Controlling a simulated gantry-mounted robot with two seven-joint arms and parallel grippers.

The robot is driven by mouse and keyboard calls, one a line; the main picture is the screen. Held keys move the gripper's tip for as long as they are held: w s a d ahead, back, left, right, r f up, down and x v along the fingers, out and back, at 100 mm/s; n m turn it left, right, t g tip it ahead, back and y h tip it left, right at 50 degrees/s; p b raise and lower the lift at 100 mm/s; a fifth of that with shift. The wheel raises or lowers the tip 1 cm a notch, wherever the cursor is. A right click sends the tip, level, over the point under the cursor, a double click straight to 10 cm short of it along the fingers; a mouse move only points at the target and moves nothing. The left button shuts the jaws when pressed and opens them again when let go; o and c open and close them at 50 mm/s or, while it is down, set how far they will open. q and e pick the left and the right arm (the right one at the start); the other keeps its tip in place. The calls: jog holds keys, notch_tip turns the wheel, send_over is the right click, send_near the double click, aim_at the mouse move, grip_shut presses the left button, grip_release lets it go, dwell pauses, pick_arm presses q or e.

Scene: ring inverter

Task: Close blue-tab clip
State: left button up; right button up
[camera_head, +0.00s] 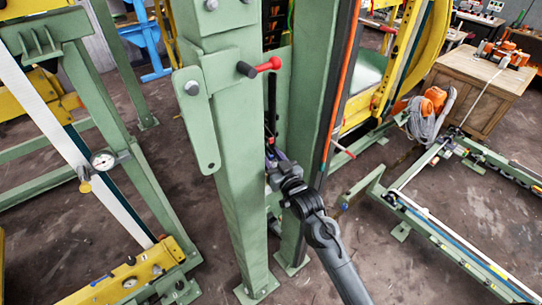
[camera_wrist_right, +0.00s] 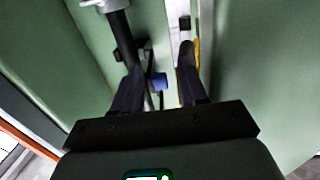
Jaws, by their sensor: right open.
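A small blue tab (camera_wrist_right: 160,82) shows in the right wrist view, between the fingers of my right gripper (camera_wrist_right: 162,62). The rest of its clip is hard to make out among dark rods and the green frame. My right gripper is open, one finger on each side of the tab, and I cannot tell whether either touches it. In the head view my right gripper (camera_head: 273,158) reaches into the gap between two green posts, and its fingers are partly hidden there. The blue tab is not clear in the head view. My left gripper is not in view.
A thick green post (camera_head: 232,150) stands just left of my right gripper. A red-handled lever (camera_head: 262,67) juts out above it. A yellow frame (camera_head: 400,60) and a wooden crate (camera_head: 478,85) stand to the right. The brown floor (camera_head: 350,235) is partly clear.

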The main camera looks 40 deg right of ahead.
jog(key=shift+w, duration=0.15)
grip_shut()
